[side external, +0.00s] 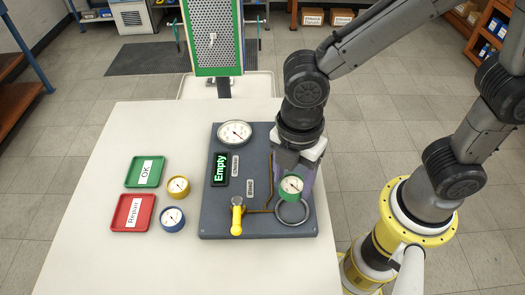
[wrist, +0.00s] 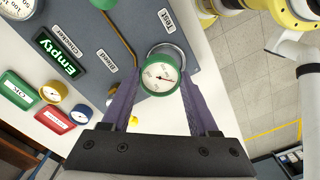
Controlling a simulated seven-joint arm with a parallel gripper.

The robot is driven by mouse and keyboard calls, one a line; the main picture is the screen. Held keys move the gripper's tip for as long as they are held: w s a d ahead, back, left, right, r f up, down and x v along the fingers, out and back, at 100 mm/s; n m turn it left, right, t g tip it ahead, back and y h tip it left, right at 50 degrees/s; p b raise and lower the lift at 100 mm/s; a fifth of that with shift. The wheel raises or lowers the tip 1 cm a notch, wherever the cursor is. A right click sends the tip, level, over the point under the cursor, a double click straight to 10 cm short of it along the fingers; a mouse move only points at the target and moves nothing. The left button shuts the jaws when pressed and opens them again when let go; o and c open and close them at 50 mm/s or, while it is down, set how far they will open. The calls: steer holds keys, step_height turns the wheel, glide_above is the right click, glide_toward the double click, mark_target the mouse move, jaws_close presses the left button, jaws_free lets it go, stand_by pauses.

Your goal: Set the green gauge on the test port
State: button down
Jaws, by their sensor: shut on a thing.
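The green gauge (side external: 291,187), with a round white dial, is held face up between the purple fingers of my gripper (wrist: 160,82). It also shows in the wrist view (wrist: 160,74). The test port, a grey ring (side external: 293,212) on the dark board, lies partly behind the gauge; in the wrist view its arc (wrist: 176,50) shows past the gauge's far edge, near the "Test" label (wrist: 166,19). The gauge overlaps the ring in both views but looks off its centre. I cannot tell how high above the board it is.
The board (side external: 220,215) carries a large white gauge (side external: 234,133), an "Empty" display (side external: 221,169) and a yellow-handled valve (side external: 237,217). To the left lie a yellow gauge (side external: 178,187), a blue gauge (side external: 172,218), a green OK tray (side external: 131,181) and a red Repair tray (side external: 118,224).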

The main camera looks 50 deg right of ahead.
mark_target(295, 198)
steer(key=c, duration=1.6)
jaws_free()
steer(key=shift+s+a+r+n, duration=0.1)
steer(key=shift+s+a+n, duration=0.05)
steer(key=shift+s, duration=0.2)
steer(key=shift+s+a+r+n, duration=0.1)
steer(key=shift+s+n, duration=0.05)
steer(key=shift+s, duration=0.2)
steer(key=shift+f, duration=2.35)
steer(key=shift+f, duration=0.55)
steer(key=shift+c, duration=0.4)
jaws_free()
steer(key=shift+o, duration=0.4)
steer(key=shift+r, duration=4)
steer(key=shift+w, duration=0.1)
